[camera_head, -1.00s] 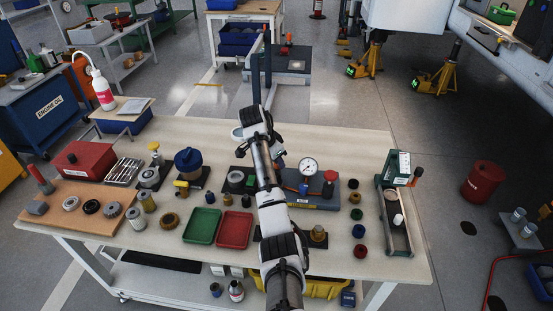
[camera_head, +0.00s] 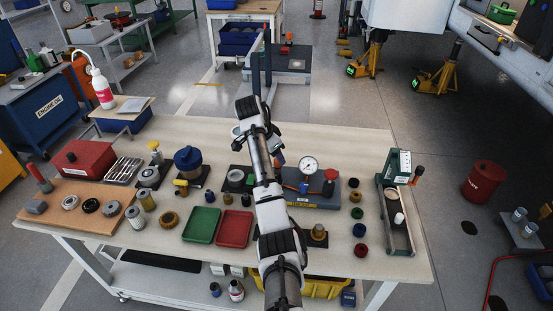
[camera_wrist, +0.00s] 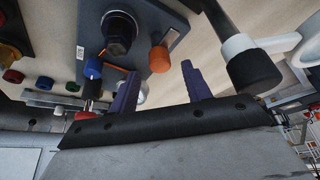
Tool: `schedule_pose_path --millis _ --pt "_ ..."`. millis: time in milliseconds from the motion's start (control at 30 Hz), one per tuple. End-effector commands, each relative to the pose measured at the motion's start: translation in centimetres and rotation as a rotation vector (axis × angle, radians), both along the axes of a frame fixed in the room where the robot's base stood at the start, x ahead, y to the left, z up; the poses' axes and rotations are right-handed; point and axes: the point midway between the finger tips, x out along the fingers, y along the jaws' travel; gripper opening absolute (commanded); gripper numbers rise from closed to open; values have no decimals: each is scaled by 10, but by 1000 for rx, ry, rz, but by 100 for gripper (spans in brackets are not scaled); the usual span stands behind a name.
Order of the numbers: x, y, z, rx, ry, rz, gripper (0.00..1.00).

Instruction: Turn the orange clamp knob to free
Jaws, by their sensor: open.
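The orange knob (camera_wrist: 160,58) shows in the wrist view beside a grey plate (camera_wrist: 152,22), just beyond the gap between my fingertips. My gripper (camera_wrist: 160,76) is open, its two purple fingers apart with nothing between them. The knob appears a little past the fingertips, not visibly touched. The plate also bears a black cylinder (camera_wrist: 118,32) and a blue knob (camera_wrist: 92,68). In the head view, my gripper (camera_head: 279,158) is above the table by the gauge (camera_head: 308,164). I cannot make out the orange knob there; my arm covers part of that area.
A dark cylinder (camera_wrist: 252,66) with a white part stands close to the right finger in the wrist view. In the head view, a red knob (camera_head: 330,176), several coloured caps and a green stand (camera_head: 398,235) are to the right. Green (camera_head: 202,225) and red trays (camera_head: 235,229) lie left.

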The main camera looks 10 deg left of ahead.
Motion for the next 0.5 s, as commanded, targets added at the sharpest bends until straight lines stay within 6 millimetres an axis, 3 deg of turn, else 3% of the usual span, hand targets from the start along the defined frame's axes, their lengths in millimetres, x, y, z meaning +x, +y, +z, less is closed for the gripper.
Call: schedule_pose_path --millis 233,500 --pt "-16 18 62 2 -1 1 48" --pt "-24 28 87 3 -1 3 48"
